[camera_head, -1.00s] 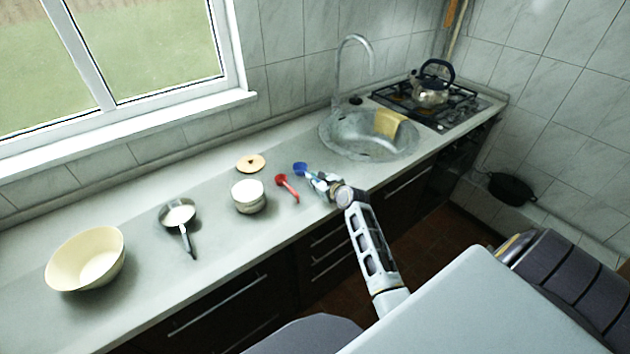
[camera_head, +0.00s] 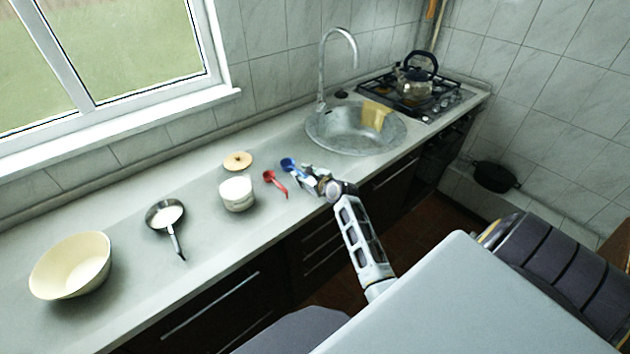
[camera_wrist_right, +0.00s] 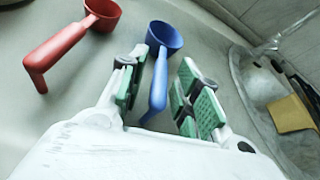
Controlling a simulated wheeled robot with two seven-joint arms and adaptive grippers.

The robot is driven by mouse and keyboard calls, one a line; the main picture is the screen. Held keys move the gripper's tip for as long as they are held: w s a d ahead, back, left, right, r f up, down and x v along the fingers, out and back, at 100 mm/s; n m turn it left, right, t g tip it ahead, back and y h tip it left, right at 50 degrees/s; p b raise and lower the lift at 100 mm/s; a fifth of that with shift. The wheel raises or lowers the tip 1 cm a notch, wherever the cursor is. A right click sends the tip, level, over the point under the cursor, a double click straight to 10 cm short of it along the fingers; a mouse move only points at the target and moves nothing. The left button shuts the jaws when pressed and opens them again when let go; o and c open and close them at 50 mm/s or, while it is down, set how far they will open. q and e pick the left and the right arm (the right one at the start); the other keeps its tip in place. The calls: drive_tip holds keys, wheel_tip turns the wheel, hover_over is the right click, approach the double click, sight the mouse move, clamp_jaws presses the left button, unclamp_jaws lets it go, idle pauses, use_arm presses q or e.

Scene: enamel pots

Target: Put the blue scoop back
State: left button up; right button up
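The blue scoop (camera_head: 288,163) lies on the counter to the right of the red scoop (camera_head: 272,180). In the right wrist view the blue scoop (camera_wrist_right: 162,62) has its handle between the two green-padded fingers of my right gripper (camera_wrist_right: 165,88). The fingers are open, with a gap on each side of the handle. The red scoop (camera_wrist_right: 75,42) lies outside the fingers on the left. In the head view my right gripper (camera_head: 310,178) is at the blue scoop's handle end. My left gripper is not in view.
A white pot (camera_head: 237,194) stands left of the scoops, with a round wooden lid (camera_head: 238,160) behind it. The sink (camera_head: 340,135) with a yellow cloth (camera_head: 375,114) is at the right.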

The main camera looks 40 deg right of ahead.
drive_tip(key=shift+v, duration=5.9)
